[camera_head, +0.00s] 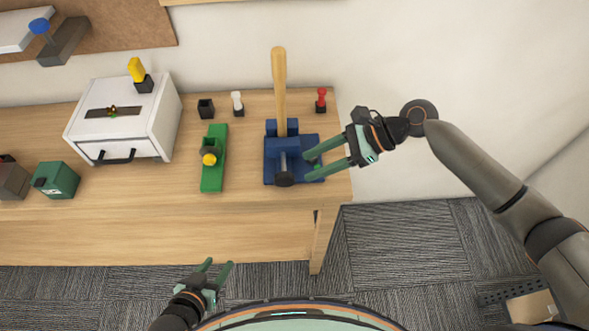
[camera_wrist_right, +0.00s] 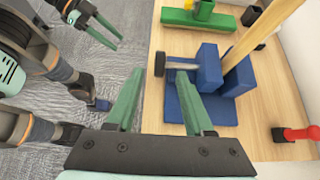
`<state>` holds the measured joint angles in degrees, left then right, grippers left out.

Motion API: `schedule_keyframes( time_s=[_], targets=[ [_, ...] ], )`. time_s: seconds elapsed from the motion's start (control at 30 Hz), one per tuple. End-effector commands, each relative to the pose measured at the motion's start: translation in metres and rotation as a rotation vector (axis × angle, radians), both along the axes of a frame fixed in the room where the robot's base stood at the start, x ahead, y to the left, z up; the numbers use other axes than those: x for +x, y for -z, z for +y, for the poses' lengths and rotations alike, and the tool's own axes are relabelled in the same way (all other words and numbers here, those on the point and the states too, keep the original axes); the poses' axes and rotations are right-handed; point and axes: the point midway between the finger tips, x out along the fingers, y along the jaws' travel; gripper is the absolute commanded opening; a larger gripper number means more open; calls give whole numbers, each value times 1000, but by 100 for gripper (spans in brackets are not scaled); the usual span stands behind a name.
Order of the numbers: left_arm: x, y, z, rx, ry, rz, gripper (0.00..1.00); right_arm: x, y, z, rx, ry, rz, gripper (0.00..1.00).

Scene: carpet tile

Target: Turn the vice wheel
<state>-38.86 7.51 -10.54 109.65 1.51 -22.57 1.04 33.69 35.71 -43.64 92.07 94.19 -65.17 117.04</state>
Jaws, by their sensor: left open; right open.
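The blue vice (camera_head: 292,158) stands near the right end of the wooden workbench, with a wooden bar upright in its jaws (camera_head: 280,85). Its dark wheel (camera_head: 284,179) is at the end of a grey screw on the near side. My right gripper (camera_head: 309,166) is open and empty, just to the right of the vice. In the right wrist view the vice (camera_wrist_right: 208,72) and its dark wheel (camera_wrist_right: 159,64) lie ahead of the open fingers (camera_wrist_right: 158,98). Contact is not visible. My left gripper (camera_head: 219,268) is open and empty, in front of the bench; it also shows in the wrist view (camera_wrist_right: 105,30).
A green tool with a yellow knob (camera_head: 214,175) lies left of the vice. A white drawer box (camera_head: 125,120) and a green box (camera_head: 57,180) stand further left. A red-handled item (camera_head: 321,100) stands behind the vice at right. Bare bench (camera_head: 240,215) lies in front.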

Motion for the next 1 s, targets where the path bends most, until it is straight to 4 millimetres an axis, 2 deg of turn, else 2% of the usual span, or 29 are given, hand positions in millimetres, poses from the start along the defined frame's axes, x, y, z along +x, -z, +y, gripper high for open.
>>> schedule_keyframes(
  time_s=[0.1, 0.23, 0.67, 0.77, 0.83, 1.0],
  targets=[
    [0, 2, 0, 0, 0, 0, 50, 0, -10, -16, -2, 1, -1, 52],
    [0, 2, 0, 0, 0, 0, 50, 0, -17, -25, 0, 0, 0, 52],
    [-3, 3, -1, -2, -1, 7, 52, -3, -18, -26, -3, -15, -14, 52],
    [-2, 3, 0, -1, 0, 5, 52, -16, -6, -18, -23, -87, -93, 52],
    [-1, 3, 0, -1, 0, 4, 52, -33, 8, -9, -49, -182, -202, 52],
    [-1, 2, 0, 0, -1, 2, 52, -75, 45, 7, -155, -461, -590, 52]
  ],
)
